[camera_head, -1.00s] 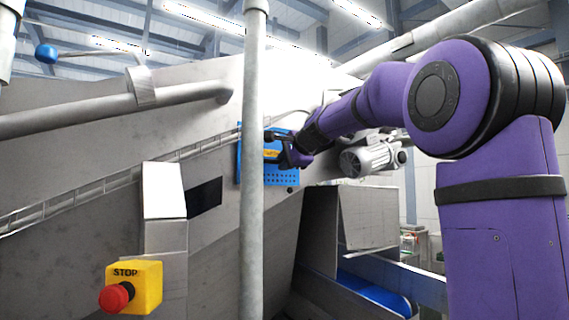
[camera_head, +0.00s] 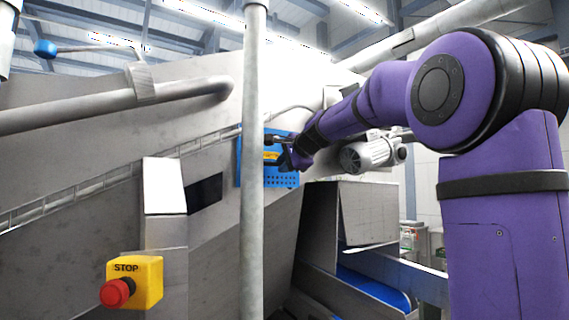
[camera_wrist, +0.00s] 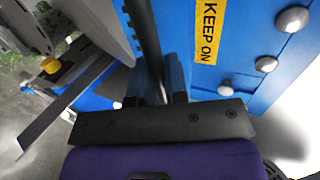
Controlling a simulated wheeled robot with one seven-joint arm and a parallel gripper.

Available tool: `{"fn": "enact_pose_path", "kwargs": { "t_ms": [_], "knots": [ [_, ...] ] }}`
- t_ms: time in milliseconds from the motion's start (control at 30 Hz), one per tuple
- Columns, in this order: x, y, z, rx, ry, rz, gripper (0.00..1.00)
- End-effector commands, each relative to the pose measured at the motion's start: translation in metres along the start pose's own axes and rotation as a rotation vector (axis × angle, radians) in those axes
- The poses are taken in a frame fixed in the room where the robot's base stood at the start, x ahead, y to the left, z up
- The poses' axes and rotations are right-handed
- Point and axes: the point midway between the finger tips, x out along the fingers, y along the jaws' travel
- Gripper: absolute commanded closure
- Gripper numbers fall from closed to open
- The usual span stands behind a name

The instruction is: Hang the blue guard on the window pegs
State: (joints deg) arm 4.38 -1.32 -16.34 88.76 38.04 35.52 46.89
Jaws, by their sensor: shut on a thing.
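The blue guard (camera_head: 284,181) is a plate with rows of holes along its lower edge, upright against the sloping grey machine wall. A pole hides part of it. My gripper (camera_head: 277,141) is in front of it, shut on its dark handle bar. In the wrist view the bar (camera_wrist: 143,35) runs between the fingers (camera_wrist: 163,88). The blue face (camera_wrist: 255,50) there carries a yellow KEEP ON label (camera_wrist: 208,30). Several round metal heads (camera_wrist: 292,19) show on that face; I cannot tell whether they are bolts or pegs. The window behind the guard is hidden.
The upright grey pole (camera_head: 253,220) stands in front of the machine. A yellow stop box (camera_head: 147,283) with a red button is at lower left. A motor (camera_head: 368,153) sits right of the guard, above a blue conveyor (camera_head: 370,288).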

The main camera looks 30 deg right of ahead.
Motion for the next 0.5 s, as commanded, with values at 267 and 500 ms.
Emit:
{"fn": "enact_pose_path", "kwargs": {
  "t_ms": [267,500],
  "knots": [
    [0.0028,0.0066,0.0002,0.001,0.000,0.000,1.00],
    [0.0043,0.0099,0.0001,0.000,0.001,0.000,1.00]
  ]
}}
